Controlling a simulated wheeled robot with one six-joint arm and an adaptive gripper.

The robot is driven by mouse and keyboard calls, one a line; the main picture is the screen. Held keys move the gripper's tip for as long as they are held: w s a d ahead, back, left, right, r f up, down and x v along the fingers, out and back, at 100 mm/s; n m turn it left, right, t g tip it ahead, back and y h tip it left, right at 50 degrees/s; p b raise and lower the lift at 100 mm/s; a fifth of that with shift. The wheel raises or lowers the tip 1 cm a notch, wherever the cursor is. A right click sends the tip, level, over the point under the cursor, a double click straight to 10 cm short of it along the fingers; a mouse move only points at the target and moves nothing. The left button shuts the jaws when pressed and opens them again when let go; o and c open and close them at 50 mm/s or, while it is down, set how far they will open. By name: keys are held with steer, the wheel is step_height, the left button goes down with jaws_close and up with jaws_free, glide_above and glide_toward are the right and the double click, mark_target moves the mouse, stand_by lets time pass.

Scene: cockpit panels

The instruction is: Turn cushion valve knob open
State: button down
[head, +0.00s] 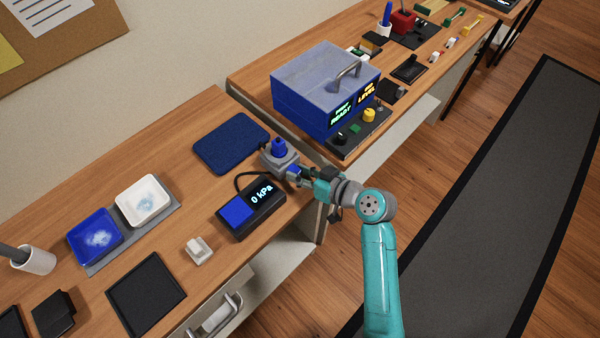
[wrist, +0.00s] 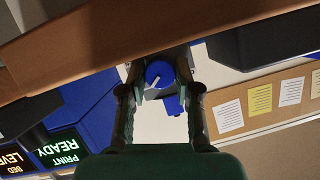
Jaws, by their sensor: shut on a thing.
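The cushion valve is a grey block (head: 279,160) with a blue piece (head: 279,146) on top, at the table's right end. Its round blue knob (wrist: 159,72) faces my wrist camera and shows a short white pointer line slanting to the lower left. My gripper (head: 297,174) reaches the valve from the right. In the wrist view its two fingers stand on either side of the knob and are shut on it. In the head view the fingers largely hide the knob. A dark gauge box (head: 251,208) in front of the valve reads "0 kPa".
A dark blue cushion pad (head: 231,142) lies behind the valve. A blue printer-like box (head: 326,90) with lit displays stands on the neighbouring bench, close to my arm. A small white block (head: 199,250) and a black tray (head: 146,293) lie nearer the front. A dark cable loops by the gauge.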

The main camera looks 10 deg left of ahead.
steer(key=c, duration=0.8)
jaws_free()
steer(key=v, duration=1.2)
